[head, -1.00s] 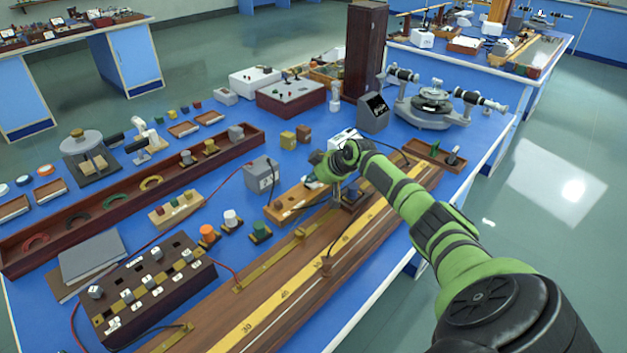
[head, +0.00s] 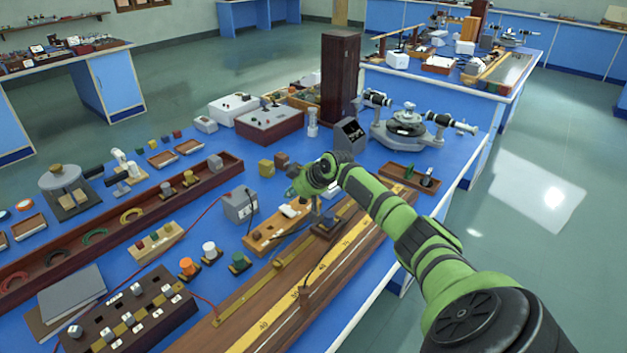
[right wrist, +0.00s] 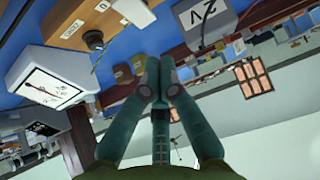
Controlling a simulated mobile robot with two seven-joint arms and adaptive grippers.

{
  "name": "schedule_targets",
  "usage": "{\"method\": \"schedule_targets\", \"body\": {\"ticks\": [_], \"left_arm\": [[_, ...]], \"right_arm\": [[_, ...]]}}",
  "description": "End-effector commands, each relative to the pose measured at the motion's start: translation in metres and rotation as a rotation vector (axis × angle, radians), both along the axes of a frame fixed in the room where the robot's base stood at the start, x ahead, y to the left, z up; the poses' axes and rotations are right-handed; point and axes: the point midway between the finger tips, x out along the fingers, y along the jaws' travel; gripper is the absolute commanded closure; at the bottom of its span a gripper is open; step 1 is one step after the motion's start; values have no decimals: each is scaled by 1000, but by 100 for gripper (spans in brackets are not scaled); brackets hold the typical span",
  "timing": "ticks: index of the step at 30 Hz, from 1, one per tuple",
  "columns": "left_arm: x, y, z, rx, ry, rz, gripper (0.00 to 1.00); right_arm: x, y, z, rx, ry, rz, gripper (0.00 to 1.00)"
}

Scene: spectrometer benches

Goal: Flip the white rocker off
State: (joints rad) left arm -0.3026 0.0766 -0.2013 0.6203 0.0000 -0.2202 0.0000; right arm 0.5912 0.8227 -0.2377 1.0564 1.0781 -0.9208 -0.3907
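The white rocker (head: 292,210) sits on a long wooden block (head: 262,238) on the blue bench, in the middle of the head view. In the right wrist view a white piece that looks like the rocker (right wrist: 133,10) shows at the top edge on the wooden block (right wrist: 112,28), beside a small "0" plate. I cannot read its tilt. My right gripper (head: 292,191) is just beyond the rocker, apart from it, partly hidden by its own wrist. In the right wrist view its teal fingers (right wrist: 159,82) are together with nothing between them. My left gripper is out of view.
A grey "2V" box (head: 240,206) stands left of the block and a wooden scale rail (head: 250,322) runs to its right. A white meter (right wrist: 52,78) stands close by in the right wrist view. Wires cross near the block.

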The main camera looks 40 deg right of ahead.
Motion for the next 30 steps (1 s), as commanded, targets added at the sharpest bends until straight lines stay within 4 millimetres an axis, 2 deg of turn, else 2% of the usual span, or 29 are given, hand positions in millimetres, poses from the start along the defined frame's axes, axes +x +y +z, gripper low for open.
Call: {"method": "schedule_targets", "body": {"ticks": [9, 15, 30], "left_arm": [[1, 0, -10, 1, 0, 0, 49], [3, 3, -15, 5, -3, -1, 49], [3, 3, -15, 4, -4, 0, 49]], "right_arm": [[-46, -5, 25, -6, 6, 2, 100], [-65, -6, 41, -3, 6, 0, 100], [-71, -6, 48, 0, 5, 1, 100]]}}
